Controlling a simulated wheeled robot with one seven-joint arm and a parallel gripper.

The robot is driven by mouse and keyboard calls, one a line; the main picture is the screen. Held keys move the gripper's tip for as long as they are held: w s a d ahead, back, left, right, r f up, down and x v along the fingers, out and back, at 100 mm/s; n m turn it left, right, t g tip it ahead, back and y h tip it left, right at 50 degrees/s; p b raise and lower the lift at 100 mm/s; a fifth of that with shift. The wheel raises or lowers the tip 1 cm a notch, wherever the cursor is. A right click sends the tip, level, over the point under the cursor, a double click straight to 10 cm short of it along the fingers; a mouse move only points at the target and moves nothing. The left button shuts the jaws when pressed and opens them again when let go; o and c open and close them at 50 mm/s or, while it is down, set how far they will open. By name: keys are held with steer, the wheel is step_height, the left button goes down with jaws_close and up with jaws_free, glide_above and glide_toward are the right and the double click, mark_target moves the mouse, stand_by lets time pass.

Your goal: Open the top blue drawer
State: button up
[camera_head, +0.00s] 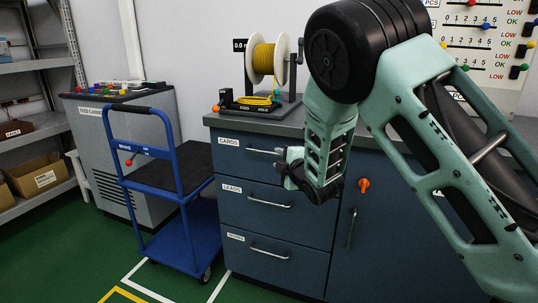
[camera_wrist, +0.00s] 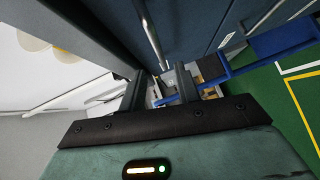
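The top blue drawer (camera_head: 232,158), labelled CARDS, is flush with the cabinet front in the head view. Its silver bar handle (camera_head: 262,151) shows left of my gripper (camera_head: 284,161); my gripper hides the handle's right end. In the wrist view the handle (camera_wrist: 152,35) runs down from the top edge towards the gap between my fingers (camera_wrist: 162,87). The two dark fingers stand apart, one on each side of the handle's line. I see no finger pressed on the bar; whether the bar lies within their reach, I cannot tell.
Two lower drawers (camera_head: 258,208) with bar handles sit below. A cabinet door with an orange knob (camera_head: 363,185) is to the right. A blue trolley (camera_head: 180,222) stands close on the left. A yellow cable spool (camera_head: 263,59) stands on the worktop. Green floor is clear in front.

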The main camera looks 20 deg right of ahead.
mark_target(270, 153)
steer(key=x, duration=0.8)
jaws_close()
